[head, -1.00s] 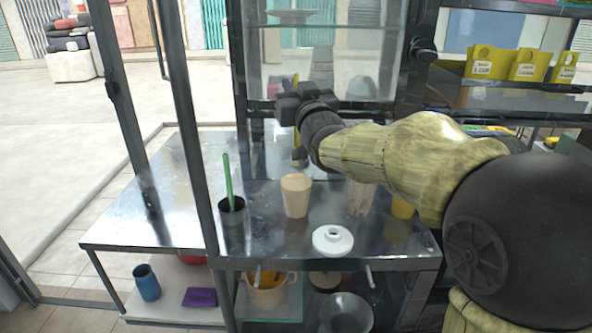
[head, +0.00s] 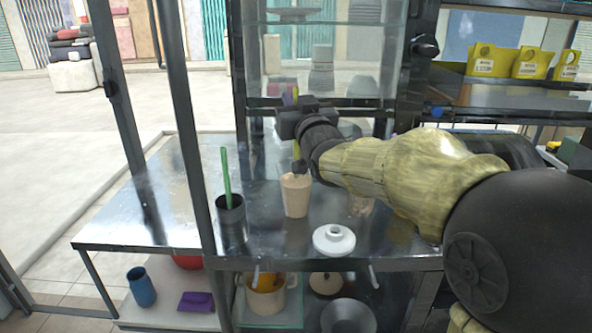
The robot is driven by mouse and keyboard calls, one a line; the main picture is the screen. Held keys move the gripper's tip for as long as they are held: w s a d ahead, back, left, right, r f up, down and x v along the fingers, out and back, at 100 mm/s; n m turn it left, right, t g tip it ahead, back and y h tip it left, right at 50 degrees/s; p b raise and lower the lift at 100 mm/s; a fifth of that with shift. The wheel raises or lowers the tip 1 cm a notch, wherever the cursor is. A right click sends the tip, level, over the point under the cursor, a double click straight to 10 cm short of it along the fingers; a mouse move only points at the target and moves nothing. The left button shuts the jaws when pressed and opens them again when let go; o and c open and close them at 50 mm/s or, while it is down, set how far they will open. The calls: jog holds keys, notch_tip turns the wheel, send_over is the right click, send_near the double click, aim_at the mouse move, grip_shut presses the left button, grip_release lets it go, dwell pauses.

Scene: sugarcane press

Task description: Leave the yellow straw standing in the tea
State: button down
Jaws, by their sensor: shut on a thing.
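The yellow straw (head: 296,149) is upright in my gripper (head: 299,166), which is shut on it below my dark wrist. A tan cup (head: 296,197), which looks like the tea, stands on the steel counter directly below in the picture. My fingertips show just above its rim. The straw's lower end is hidden at the fingertips, so I cannot tell whether it is inside the cup. The tea's surface is not clearly visible.
A dark cup (head: 231,220) with a green straw (head: 226,175) stands left of the tan cup. A white lid-like disc (head: 334,240) lies in front, to the right. Glass panels stand behind.

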aim_at(297, 143)
jog(key=shift+f+b, duration=3.85)
jog(key=shift+f, duration=0.2)
jog(key=c, duration=1.5)
grip_release()
jog(key=shift+o, duration=0.2)
notch_tip(297, 143, up, 7)
jog(key=p, duration=0.4)
jog(key=shift+p, duration=0.3)
